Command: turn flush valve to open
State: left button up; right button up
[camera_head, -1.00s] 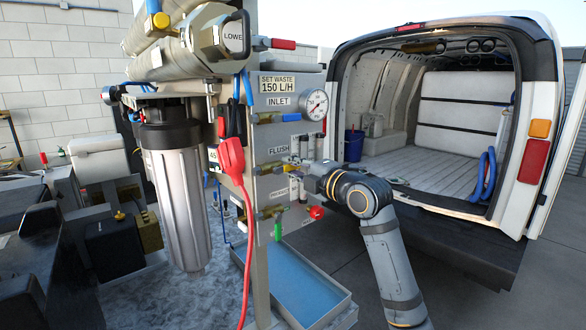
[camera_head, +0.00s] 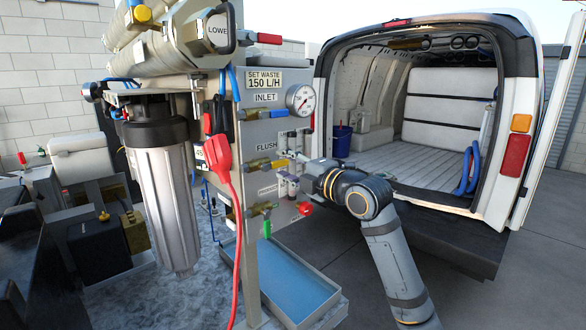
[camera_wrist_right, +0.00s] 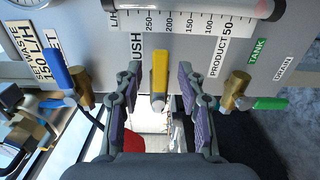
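The flush valve (camera_head: 259,165) sits on the grey panel under the FLUSH label. My right gripper (camera_wrist_right: 158,84) is open, with one purple-padded finger on each side of the handle. Gaps show on both sides, so neither finger touches it. In the head view my right gripper (camera_head: 298,160) is at the panel's right side, beside the valve, and its fingertips are small and hard to make out. My left gripper is not in view.
A blue-handled inlet valve (camera_head: 265,115) and gauge (camera_head: 300,98) are above. A red cable (camera_head: 237,215) hangs left of the panel. A blue-lined tray (camera_head: 290,280) lies underneath.

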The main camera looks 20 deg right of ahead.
jog(key=shift+v, duration=2.5)
jog(key=shift+d, duration=0.1)
